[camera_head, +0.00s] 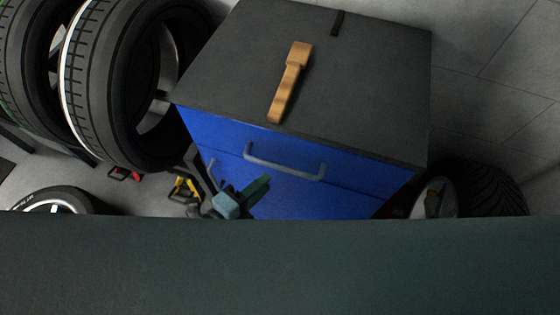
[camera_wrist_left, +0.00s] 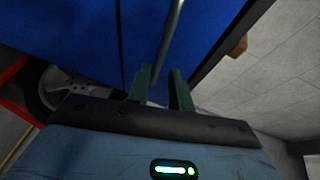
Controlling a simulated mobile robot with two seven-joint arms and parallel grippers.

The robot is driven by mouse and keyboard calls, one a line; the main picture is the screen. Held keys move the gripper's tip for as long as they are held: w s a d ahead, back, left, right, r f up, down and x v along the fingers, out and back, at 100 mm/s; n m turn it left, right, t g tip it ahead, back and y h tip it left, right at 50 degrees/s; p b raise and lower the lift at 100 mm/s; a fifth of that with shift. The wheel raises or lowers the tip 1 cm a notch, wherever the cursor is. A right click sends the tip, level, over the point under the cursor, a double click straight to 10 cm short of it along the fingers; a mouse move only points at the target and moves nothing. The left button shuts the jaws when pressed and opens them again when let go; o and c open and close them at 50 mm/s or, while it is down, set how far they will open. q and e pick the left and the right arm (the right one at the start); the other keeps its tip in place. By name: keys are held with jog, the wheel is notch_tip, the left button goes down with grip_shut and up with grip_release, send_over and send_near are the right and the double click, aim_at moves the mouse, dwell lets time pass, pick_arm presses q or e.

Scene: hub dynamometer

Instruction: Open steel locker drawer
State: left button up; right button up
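The steel locker is a blue cabinet with a dark grey top (camera_head: 370,90). Its upper drawer (camera_head: 350,175) looks shut and has a grey bar handle (camera_head: 285,168). In the wrist view the handle (camera_wrist_left: 170,40) runs down toward the gap between my fingers. My left gripper (camera_head: 258,190) is just below the handle in the head view, in front of the blue face. Its two dark green fingers (camera_wrist_left: 160,85) stand apart. I cannot tell whether they touch the handle. My right gripper is not in view.
A wooden-handled tool (camera_head: 288,85) and a small black item (camera_head: 338,22) lie on the locker top. Large tyres (camera_head: 115,85) stand close on the left. Another tyre (camera_head: 490,190) is at the right. A yellow object (camera_head: 185,188) is on the floor.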

aim_at(283, 166)
pick_arm(q)
jog(key=shift+x, duration=3.9)
grip_shut()
